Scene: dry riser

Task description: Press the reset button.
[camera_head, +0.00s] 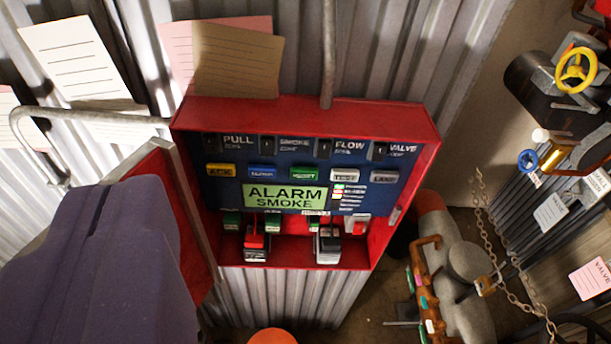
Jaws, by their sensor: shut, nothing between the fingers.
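A red alarm cabinet (303,110) with a dark blue panel hangs on the corrugated wall in the middle of the view. A row of coloured buttons crosses the panel. The green button (304,174) in the middle of this row appears to be the reset button; its small label is hard to read. A yellow ACK button (220,170) and a blue button (262,172) sit to its left. A white button (344,175) and a grey button (385,177) sit to its right. Nothing covers the green button. I cannot make out my gripper's fingers.
A lit green display (284,197) reads ALARM SMOKE. A large dark purple shape fills the lower left, in front of the open red door (165,185). Paper notes (228,60) hang above. Pipes, a chain (497,235) and a yellow handwheel (576,70) stand at right.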

